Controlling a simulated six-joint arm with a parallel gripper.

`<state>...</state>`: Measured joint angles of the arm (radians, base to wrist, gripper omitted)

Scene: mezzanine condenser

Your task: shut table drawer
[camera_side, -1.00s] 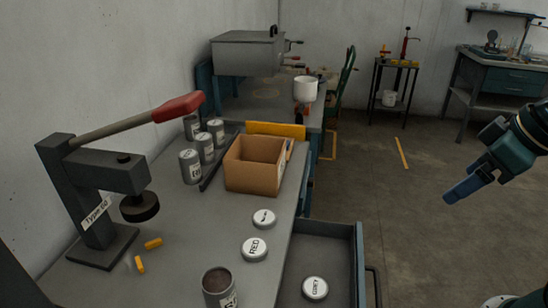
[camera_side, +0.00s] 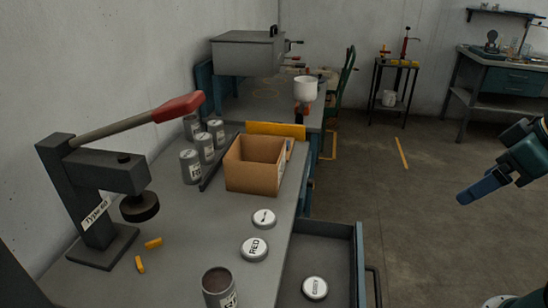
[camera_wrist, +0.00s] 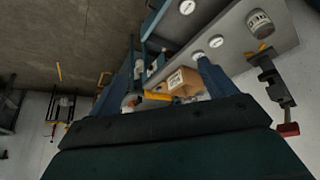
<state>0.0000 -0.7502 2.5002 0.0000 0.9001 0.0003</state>
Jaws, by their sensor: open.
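The table drawer (camera_side: 361,262) is pulled out from the right side of the grey worktable (camera_side: 195,240). Its dark handle (camera_side: 375,287) is on the outer face. A round labelled lid (camera_side: 315,288) lies inside it. In the wrist view the drawer (camera_wrist: 172,25) is partly cut off at the top. My gripper (camera_side: 466,197) is to the right of the drawer, beyond its handle and apart from it, over open floor. Its blue fingers show spread apart and empty in the wrist view (camera_wrist: 168,78).
The worktable holds a cardboard box (camera_side: 252,178), two lids (camera_side: 255,248), several cans (camera_side: 190,167), an open can (camera_side: 219,289) and a lever press (camera_side: 85,200) with a red handle (camera_side: 180,107). The floor (camera_side: 430,235) right of the drawer is clear.

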